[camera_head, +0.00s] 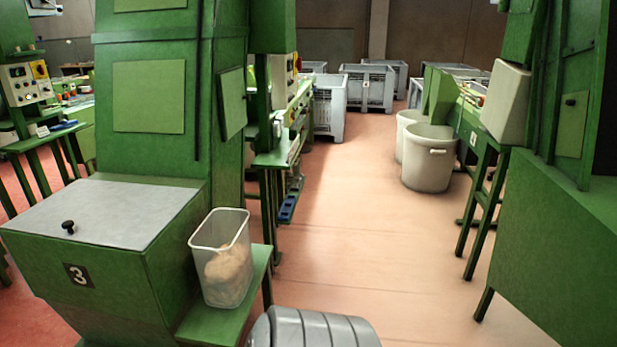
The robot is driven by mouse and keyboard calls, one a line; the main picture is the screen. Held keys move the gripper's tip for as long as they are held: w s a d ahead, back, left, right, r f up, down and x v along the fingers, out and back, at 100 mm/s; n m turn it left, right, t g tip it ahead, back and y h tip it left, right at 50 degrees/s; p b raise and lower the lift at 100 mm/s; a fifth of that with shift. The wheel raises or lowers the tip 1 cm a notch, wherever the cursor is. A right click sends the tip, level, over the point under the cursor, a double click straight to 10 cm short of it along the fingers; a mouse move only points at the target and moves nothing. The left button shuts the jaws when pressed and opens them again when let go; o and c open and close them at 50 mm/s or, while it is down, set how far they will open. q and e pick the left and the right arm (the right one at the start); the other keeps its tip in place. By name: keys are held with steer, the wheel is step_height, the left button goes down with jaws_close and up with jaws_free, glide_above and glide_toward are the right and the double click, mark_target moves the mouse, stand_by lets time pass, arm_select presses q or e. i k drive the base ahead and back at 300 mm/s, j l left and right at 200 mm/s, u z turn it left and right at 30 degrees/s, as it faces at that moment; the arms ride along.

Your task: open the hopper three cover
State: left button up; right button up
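The hopper three (112,285) is a green box at the lower left with a black plate showing a white 3 on its front. Its cover (115,212) is a flat grey metal sheet lying shut over the top. A small black knob (68,227) stands on the cover near its front left edge. Neither of my grippers shows in the head view.
A clear plastic bin (222,262) with tan contents stands on a green shelf (232,315) right of the hopper. Pale tubs (430,158) and grey crates (367,87) stand farther back. The aisle floor (360,240) is clear. Green machinery (550,240) borders the right.

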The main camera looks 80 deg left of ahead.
mark_target(125, 216)
steer(key=u, duration=3.8)
